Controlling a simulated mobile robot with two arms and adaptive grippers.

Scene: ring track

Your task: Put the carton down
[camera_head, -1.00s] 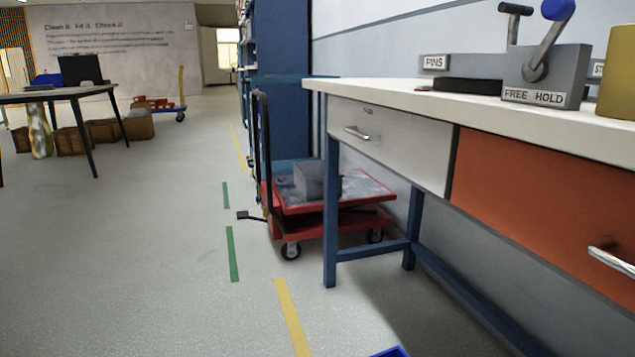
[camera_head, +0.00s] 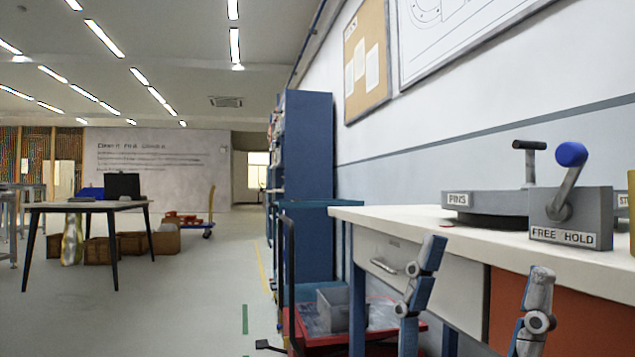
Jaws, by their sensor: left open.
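My left gripper (camera_head: 488,262) rises from the bottom edge at the lower right, in front of the workbench. Its two grey and blue fingers stand wide apart, with nothing between their visible parts. Its palm and arm are below the frame. I see no carton in it or near it. Brown boxes (camera_head: 163,242) stand on the floor by the dark-legged table at the far left; I cannot tell whether one of them is the carton. My right gripper is not in view.
The white workbench (camera_head: 400,218) fills the right, with a FREE/HOLD lever box (camera_head: 570,238) and a PINS fixture on it. A red cart (camera_head: 310,340) with a grey bin (camera_head: 333,309) stands beyond its left end.

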